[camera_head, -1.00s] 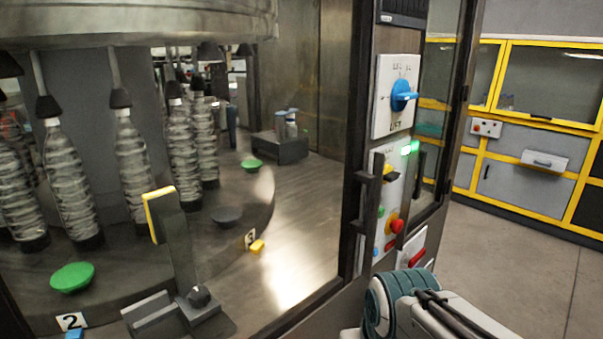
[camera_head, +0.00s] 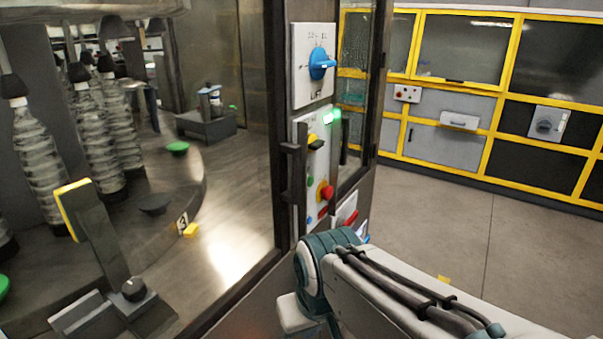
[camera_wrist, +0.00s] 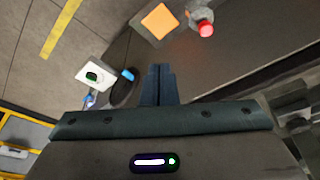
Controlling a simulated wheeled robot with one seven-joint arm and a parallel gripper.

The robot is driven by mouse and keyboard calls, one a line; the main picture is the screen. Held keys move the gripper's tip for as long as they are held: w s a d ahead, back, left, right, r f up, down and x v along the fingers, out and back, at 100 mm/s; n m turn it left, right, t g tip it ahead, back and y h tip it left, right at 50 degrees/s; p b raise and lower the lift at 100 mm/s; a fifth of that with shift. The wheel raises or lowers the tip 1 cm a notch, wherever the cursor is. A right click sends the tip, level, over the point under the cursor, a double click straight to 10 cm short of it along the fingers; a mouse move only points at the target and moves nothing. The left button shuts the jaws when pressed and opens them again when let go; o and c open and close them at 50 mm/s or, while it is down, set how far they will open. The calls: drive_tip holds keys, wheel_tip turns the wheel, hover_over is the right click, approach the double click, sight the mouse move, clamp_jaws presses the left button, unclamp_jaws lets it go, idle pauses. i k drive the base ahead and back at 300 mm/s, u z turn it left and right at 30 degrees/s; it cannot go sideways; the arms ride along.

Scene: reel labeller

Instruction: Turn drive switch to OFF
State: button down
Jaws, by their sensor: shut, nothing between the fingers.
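No label reading "drive" can be made out. A blue rotary switch (camera_head: 321,64) on a white plate marked LIFT is on the machine's post in the head view. Below it a white control panel (camera_head: 313,170) carries a black-and-yellow selector (camera_head: 315,142) and a red button (camera_head: 326,192). Lower down are a red handle (camera_head: 349,219) and a blue part, partly hidden by my arm. A grey box with a rotary knob (camera_head: 546,124) is on the far right cabinet.
The wrist view shows an orange square (camera_wrist: 160,21), a red button (camera_wrist: 206,29) and a white box (camera_wrist: 96,77). A dark vertical handle (camera_head: 289,185) stands beside the panel. Open floor (camera_head: 440,215) lies between the machine and yellow-framed cabinets (camera_head: 480,150).

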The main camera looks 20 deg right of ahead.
sight(314, 143)
drive_tip(key=k, duration=1.2)
drive_tip(key=z, duration=0.75)
drive_tip(key=i, duration=1.35)
drive_tip(key=u, duration=0.75)
